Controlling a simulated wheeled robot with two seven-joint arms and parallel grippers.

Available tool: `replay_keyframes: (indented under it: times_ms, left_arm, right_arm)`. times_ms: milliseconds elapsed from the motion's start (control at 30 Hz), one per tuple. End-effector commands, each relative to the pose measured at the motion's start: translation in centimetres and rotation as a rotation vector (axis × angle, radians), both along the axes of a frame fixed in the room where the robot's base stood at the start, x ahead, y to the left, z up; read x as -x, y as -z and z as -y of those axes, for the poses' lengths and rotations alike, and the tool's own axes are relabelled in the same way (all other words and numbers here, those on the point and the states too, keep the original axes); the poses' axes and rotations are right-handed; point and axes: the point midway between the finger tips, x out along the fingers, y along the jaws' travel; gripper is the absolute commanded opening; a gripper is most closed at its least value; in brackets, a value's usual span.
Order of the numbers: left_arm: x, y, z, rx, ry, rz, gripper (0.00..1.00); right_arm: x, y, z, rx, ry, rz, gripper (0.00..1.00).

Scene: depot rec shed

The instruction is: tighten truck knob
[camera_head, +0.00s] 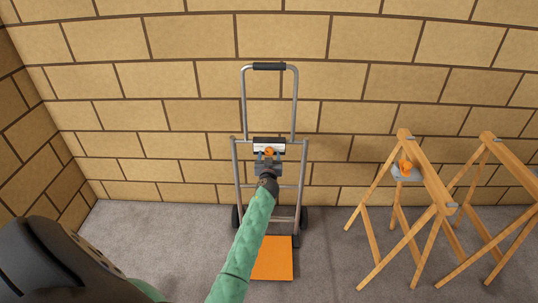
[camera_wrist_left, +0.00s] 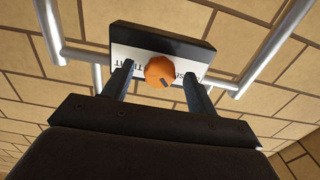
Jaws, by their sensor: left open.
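The hand truck (camera_head: 295,100) stands upright against the brick wall, with a grey tube frame and a black top grip. Its round orange knob (camera_head: 269,152) sits on a dark block with a white label strip. In the left wrist view the knob (camera_wrist_left: 159,70) shows a dark mark, and the strip carries black lettering partly hidden by the knob and fingers. My left gripper (camera_head: 268,162) is in front of the knob, open, with one finger on each side and gaps between. I cannot tell how deep the fingers reach. My right gripper is not in view.
An orange toe plate (camera_head: 272,270) lies at the truck's foot under my left arm. Two wooden sawhorses (camera_head: 425,175) stand at the right; a grey bracket with an orange part (camera_head: 405,170) is on the nearer one. Grey floor is clear between them and the truck.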

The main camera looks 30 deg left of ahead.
Motion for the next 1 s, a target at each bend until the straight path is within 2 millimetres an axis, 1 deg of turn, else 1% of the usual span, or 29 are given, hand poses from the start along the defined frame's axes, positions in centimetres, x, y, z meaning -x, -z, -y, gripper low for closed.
replay_keyframes:
  times_ms: [133, 400, 433, 500, 567, 600, 633, 667, 1000]
  left_arm:
    - [-0.74, -0.04, -0.48, 0.0, 0.0, 0.0, 0.58]
    - [-0.85, 0.02, -0.55, 0.001, 0.0, -0.001, 0.58]
    - [-0.85, 0.02, -0.55, 0.001, 0.0, -0.001, 0.56]
    - [-0.85, 0.02, -0.55, 0.001, -0.001, -0.001, 0.42]
    - [-0.84, 0.02, -0.55, 0.001, -0.001, -0.001, 0.3]
    - [-0.84, 0.02, -0.55, 0.001, -0.001, -0.001, 0.22]
    - [-0.84, 0.02, -0.55, 0.001, -0.001, -0.001, 0.17]
    - [-0.84, 0.02, -0.55, 0.001, -0.001, -0.001, 0.13]
    - [-0.82, 0.09, -0.55, -0.039, 0.0, -0.024, 0.13]
  right_arm:
    - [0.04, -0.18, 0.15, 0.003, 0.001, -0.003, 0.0]
    - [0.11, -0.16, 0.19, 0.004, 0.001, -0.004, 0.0]
    - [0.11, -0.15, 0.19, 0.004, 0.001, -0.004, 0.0]
    - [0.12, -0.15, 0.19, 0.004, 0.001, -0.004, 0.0]
    - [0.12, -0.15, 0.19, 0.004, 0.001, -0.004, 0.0]
    - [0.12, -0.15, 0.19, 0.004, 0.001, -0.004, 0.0]
    - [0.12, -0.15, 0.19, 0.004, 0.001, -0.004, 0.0]
    - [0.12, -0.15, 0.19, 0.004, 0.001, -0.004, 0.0]
    - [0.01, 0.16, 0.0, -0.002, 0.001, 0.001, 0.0]
